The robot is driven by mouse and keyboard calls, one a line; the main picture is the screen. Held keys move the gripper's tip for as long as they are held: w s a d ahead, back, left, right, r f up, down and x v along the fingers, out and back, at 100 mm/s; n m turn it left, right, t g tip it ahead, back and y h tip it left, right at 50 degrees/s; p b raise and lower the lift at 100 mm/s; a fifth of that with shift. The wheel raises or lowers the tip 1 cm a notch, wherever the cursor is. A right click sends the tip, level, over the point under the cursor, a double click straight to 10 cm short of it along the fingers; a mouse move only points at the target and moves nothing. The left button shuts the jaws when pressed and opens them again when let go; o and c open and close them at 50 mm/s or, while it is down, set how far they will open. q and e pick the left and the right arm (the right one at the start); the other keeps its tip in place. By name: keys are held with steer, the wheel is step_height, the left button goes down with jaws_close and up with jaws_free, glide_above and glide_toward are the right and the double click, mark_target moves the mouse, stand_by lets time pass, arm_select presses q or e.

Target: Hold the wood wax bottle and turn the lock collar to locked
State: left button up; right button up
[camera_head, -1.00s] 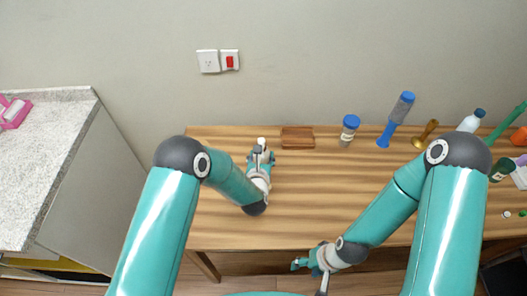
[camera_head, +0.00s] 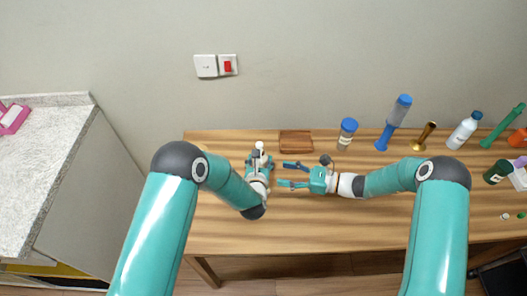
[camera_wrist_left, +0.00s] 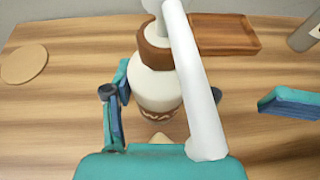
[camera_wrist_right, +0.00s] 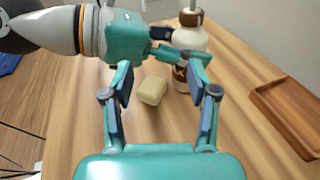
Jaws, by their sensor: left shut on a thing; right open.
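The wood wax bottle is cream-white with a brown lock collar (camera_wrist_left: 155,48) and a long white spout; the bottle body (camera_wrist_left: 152,88) stands upright on the table. My left gripper (camera_head: 259,162) is shut on the bottle's body, below the collar. My right gripper (camera_head: 284,173) is open and empty, to the right of the bottle and apart from it. One of its fingers shows at the right of the left wrist view. The collar's lock marks cannot be read.
A small beige block (camera_wrist_right: 152,90) lies on the table near the bottle. A wooden tray (camera_head: 296,141) lies behind, right of the bottle. A blue-capped jar (camera_head: 347,133) and several bottles line the back right. A round cork disc (camera_wrist_left: 23,64) shows in the left wrist view.

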mark_target(263, 152)
steer(key=w+d+r+y, duration=0.1)
steer(key=w+d+r, duration=0.1)
steer(key=w+d, duration=0.15)
steer(key=shift+t, duration=0.4)
steer(key=x, duration=1.1)
steer(key=shift+a+r, duration=0.1)
steer(key=shift+a, duration=0.1)
steer(key=shift+c, duration=0.2)
jaws_close()
steer(key=shift+t, duration=0.5)
steer(key=shift+s+r+m+t+h, duration=0.1)
steer(key=shift+m+t+h, duration=0.7)
steer(key=shift+m+t, duration=0.55)
steer(key=shift+t, duration=0.25)
